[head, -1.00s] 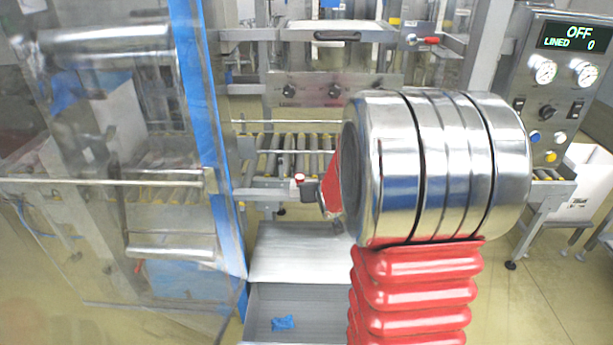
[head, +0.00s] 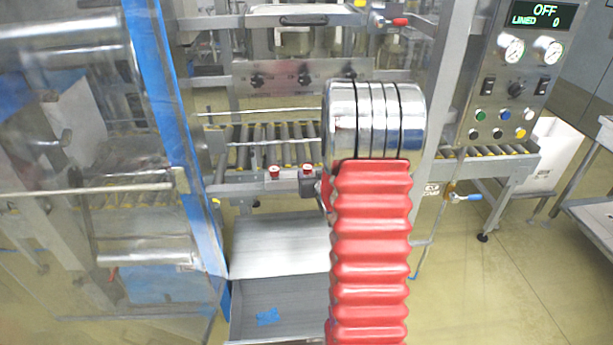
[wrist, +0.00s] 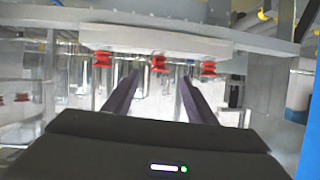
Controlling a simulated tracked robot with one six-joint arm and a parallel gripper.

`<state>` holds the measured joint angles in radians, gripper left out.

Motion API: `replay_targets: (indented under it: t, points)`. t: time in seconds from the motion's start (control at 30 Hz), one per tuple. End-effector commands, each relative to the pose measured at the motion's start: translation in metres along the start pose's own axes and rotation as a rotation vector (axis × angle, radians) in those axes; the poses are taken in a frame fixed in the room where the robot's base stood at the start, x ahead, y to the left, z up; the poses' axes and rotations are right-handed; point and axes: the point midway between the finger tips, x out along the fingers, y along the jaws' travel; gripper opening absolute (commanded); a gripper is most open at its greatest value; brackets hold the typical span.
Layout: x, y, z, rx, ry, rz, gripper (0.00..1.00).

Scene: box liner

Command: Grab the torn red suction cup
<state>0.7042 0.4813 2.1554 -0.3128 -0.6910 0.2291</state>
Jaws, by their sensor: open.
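Several red suction cups show in the wrist view. Three hang in a row under a pale bar (wrist: 155,40): a left cup (wrist: 102,60), a middle cup (wrist: 158,63) and a right cup (wrist: 208,67). The middle one looks uneven, but I cannot tell for sure which is torn. My gripper (wrist: 159,82) is open and empty, its two dark fingers pointing toward the row, with the middle cup between their lines and apart from them. In the head view two small red cups (head: 274,172) (head: 307,170) show left of my arm, which hides most of my gripper.
A clear guard with a blue edge (head: 165,130) stands at the left. A roller conveyor (head: 265,142) lies behind my arm. A control panel (head: 515,80) reading OFF is at the right. An open grey drawer (head: 290,300) below holds a blue scrap (head: 267,316).

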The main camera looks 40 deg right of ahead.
Motion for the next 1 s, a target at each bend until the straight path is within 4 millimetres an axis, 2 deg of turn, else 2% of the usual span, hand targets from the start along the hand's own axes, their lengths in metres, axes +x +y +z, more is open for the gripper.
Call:
replay_targets:
  t: [0.7,1.0]
  points:
    - [0.08,-0.002,0.001,-0.001,-0.001,-0.003,0.51]
    - [0.085,-0.003,0.0,-0.002,-0.001,-0.003,0.51]
